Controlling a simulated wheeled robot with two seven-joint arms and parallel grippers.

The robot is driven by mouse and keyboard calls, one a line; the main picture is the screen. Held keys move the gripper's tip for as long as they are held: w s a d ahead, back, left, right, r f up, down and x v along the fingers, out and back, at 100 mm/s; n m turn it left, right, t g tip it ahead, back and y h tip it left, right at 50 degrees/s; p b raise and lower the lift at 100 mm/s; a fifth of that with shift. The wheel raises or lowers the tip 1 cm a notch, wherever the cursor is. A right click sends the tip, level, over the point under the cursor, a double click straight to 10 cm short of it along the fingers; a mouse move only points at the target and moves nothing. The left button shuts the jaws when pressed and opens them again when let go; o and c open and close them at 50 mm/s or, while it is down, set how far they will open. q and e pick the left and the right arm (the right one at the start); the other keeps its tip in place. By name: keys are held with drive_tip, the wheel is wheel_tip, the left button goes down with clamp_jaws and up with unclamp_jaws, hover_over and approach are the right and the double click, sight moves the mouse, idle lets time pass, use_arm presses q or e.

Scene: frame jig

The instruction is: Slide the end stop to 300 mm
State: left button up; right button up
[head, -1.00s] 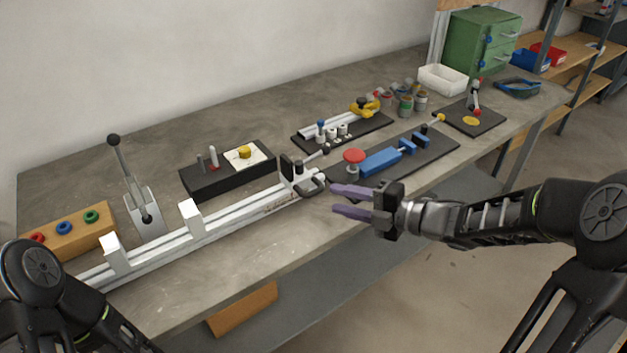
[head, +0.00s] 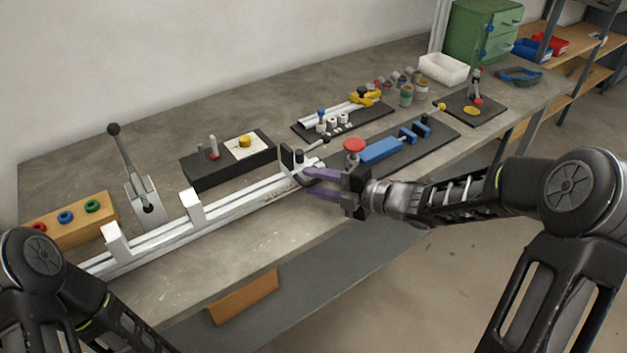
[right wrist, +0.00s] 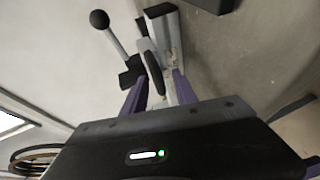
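The end stop (head: 287,161), with a dark upright plate and a black-knobbed lever, sits near the right end of the pale metal rail (head: 240,212). My right gripper (head: 306,181) is open, its purple fingers pointing left at the end stop's near side. In the right wrist view the end stop (right wrist: 153,62) has a dark rounded part in the gap between the fingers (right wrist: 160,80). I cannot tell whether they touch it. The scale marks are not readable. My left arm shows at the lower left, but its gripper is not in view.
Two white blocks (head: 192,207) stand on the rail farther left. Behind it are a lever stand (head: 147,208), a black box (head: 230,165) and a wooden block with coloured rings (head: 75,220). A red-topped knob (head: 354,145) stands close behind my right gripper. The table front is clear.

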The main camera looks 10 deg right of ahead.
drive_tip(key=shift+w+a, duration=0.25)
drive_tip(key=shift+a, duration=0.05)
drive_tip(key=shift+c, duration=0.4)
drive_tip(key=shift+f, duration=0.1)
drive_tip(key=c, duration=0.6)
drive_tip(key=shift+f, duration=0.1)
clamp_jaws()
